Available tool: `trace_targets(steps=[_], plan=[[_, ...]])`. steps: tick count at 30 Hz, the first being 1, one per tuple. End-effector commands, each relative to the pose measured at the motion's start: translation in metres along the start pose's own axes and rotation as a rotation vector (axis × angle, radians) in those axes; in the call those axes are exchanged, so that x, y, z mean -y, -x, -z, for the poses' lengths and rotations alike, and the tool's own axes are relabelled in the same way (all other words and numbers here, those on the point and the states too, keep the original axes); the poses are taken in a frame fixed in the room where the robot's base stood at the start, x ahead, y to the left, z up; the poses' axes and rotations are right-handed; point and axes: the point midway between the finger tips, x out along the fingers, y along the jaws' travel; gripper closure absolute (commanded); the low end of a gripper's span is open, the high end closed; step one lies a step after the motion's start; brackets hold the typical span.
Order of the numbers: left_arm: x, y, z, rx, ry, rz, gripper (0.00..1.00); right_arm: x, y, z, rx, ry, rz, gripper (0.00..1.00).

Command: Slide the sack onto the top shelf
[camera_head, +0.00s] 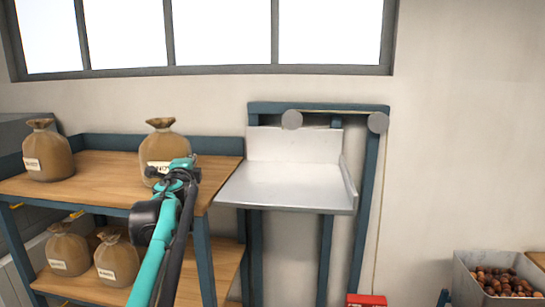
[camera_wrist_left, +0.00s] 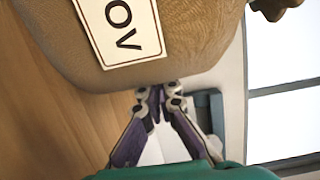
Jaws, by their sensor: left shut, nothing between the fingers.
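A tied brown sack (camera_head: 158,136) with a white label stands upright on the wooden top shelf (camera_head: 105,178), near its right end. My left gripper (camera_head: 182,163) is at the front of this sack, low on its right side, and hides part of it. In the left wrist view the shut fingertips (camera_wrist_left: 158,92) are right at the sack (camera_wrist_left: 190,25), below its label; I cannot tell whether they touch it. Nothing is held between the fingers. My right gripper is not in view.
Another sack (camera_head: 48,152) stands at the left of the top shelf. An empty grey metal platform (camera_head: 285,190) on a blue frame adjoins the shelf's right end. A box of chestnuts (camera_head: 497,275) is at lower right.

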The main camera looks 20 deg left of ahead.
Motion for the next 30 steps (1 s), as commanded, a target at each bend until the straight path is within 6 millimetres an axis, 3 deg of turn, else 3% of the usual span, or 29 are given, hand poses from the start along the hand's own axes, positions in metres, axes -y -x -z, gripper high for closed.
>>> trace_targets(steps=[23,30], plan=[[0.000,-0.013,-0.055,0.005,0.000,0.000,1.00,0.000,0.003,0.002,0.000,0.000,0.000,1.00],[0.000,-0.012,-0.047,0.000,0.000,0.000,1.00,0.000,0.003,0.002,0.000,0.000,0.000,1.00]])
